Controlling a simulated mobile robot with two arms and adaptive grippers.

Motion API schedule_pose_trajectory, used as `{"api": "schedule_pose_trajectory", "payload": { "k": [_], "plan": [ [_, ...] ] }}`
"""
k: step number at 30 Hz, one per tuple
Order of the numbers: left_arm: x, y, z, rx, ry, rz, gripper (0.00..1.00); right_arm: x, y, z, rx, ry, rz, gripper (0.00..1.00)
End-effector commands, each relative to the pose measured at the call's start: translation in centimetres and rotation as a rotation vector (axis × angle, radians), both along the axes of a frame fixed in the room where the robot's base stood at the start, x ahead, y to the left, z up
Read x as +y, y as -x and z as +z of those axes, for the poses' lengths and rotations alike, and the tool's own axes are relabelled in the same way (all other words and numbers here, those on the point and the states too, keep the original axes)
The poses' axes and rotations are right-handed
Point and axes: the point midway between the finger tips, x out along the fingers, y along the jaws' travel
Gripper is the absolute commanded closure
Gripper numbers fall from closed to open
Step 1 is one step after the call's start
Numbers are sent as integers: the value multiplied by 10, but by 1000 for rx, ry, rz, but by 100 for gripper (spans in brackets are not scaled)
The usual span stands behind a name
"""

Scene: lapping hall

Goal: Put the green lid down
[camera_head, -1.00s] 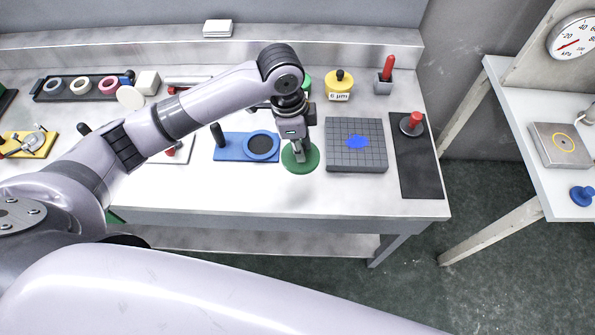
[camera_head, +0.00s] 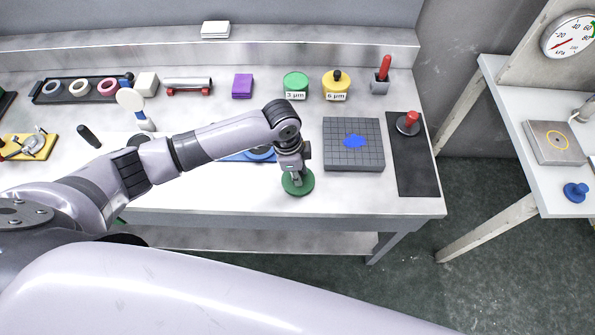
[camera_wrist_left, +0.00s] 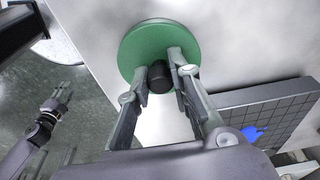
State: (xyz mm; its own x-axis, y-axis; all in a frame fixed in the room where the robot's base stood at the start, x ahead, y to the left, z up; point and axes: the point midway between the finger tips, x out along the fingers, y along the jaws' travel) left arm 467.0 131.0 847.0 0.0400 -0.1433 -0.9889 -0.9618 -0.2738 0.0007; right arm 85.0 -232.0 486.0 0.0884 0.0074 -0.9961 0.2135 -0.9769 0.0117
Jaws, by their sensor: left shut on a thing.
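The green lid (camera_head: 297,187) is a round green disc with a black knob. It is over the front part of the bench, left of the grey gridded plate. My left gripper (camera_head: 296,176) points down and is shut on its knob. In the left wrist view, the two fingers (camera_wrist_left: 168,72) sit on either side of the black knob, and the green disc (camera_wrist_left: 150,42) spreads beyond them. I cannot tell whether the disc touches the bench.
The gridded plate (camera_head: 341,160) with a blue patch is close on the right, then a dark mat (camera_head: 417,178) with a red-knobbed weight. Jars marked 3 µm (camera_head: 296,84) and 6 µm (camera_head: 336,88) stand behind. A blue board (camera_head: 236,157) is partly hidden by my arm. The bench front edge is near.

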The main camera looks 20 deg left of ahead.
Motion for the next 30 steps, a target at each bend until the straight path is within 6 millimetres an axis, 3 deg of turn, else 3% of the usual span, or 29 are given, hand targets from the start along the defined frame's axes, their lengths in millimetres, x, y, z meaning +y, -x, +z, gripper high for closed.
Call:
{"api": "schedule_pose_trajectory", "payload": {
  "k": [4, 5, 14, 23, 30],
  "plan": [
    [0, 0, -3, 1, 0, 0, 100, 0, -1, -1, -2, 0, -1, 60],
    [0, 0, -3, 0, 0, 0, 80, 0, -1, -1, -2, 0, -1, 60],
    [0, 0, -2, 0, 0, 0, 60, -1, -2, 0, -3, 1, -2, 60],
    [0, 0, -1, 0, 0, 0, 60, -5, -2, 0, -4, 5, -1, 60],
    [5, 0, 30, -5, 1, -1, 60, -5, -2, -3, -3, 6, -2, 60]
  ]
}}
